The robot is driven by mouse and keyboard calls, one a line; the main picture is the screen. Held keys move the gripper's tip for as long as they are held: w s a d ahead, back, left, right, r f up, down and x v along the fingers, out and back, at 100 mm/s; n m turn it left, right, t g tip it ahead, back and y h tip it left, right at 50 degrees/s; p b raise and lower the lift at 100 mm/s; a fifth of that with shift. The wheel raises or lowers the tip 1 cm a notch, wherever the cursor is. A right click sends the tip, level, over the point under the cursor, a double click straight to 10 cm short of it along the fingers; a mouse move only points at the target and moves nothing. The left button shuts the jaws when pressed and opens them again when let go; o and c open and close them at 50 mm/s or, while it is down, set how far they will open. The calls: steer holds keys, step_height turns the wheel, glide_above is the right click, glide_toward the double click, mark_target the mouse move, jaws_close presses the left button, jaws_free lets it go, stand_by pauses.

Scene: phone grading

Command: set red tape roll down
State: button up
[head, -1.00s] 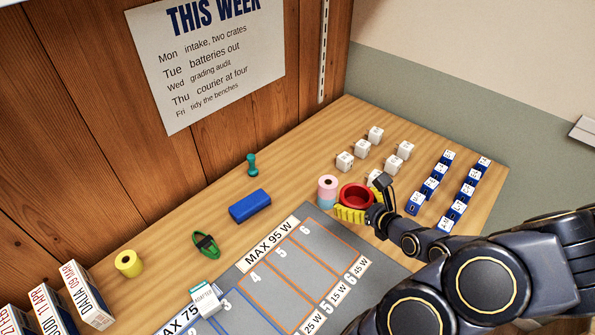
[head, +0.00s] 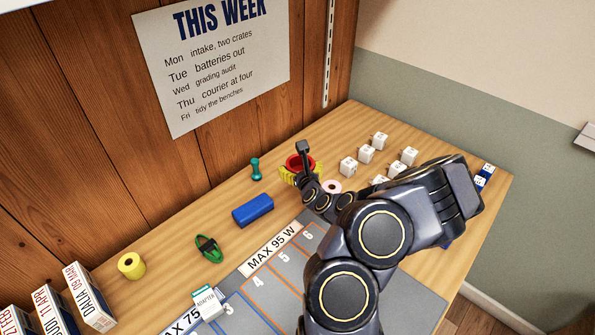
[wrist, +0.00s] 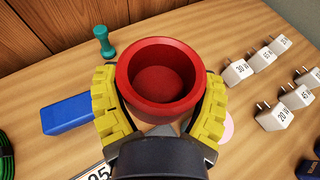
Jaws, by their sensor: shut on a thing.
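The red tape roll (head: 299,160) is at the back of the bench in the head view. It fills the middle of the wrist view (wrist: 160,108) as a red ring with a hollow centre. My gripper (head: 300,172) is shut on it, and its yellow ribbed fingers (wrist: 160,108) press on the roll's left and right sides. I cannot tell whether the roll's underside touches the bench; the gripper hides it.
A teal stamp-like piece (head: 255,168) and a blue block (head: 252,210) stand to the left. A pink roll (head: 332,186) and several white adapters (head: 380,140) are to the right. The grey mat (head: 290,262) with marked lanes is in front. Bare wood shows between the teal piece and my gripper.

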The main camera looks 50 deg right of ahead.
mark_target(298, 157)
steer(key=w+d+f, duration=0.3)
steer(key=w, duration=0.1)
steer(key=w+d+f, duration=0.3)
steer(key=d+f, duration=0.1)
steer(key=shift+w+d, duration=0.25)
steer(key=shift+w, duration=0.15)
steer(key=shift+w+d+f, duration=0.15)
steer(key=shift+w+f, duration=0.05)
steer(key=shift+f, duration=0.15)
steer(key=shift+w+d+f, duration=0.1)
steer(key=shift+d+f, duration=0.05)
steer(key=shift+d, duration=0.15)
steer(key=shift+w+d+f, duration=0.25)
steer(key=shift+w+f, duration=0.1)
steer(key=shift+f, duration=0.1)
steer(key=shift+w+d+f, duration=0.1)
steer(key=shift+f, duration=0.25)
steer(key=shift+w+f, duration=0.1)
steer(key=shift+f, duration=1.35)
steer(key=shift+f, duration=0.1)
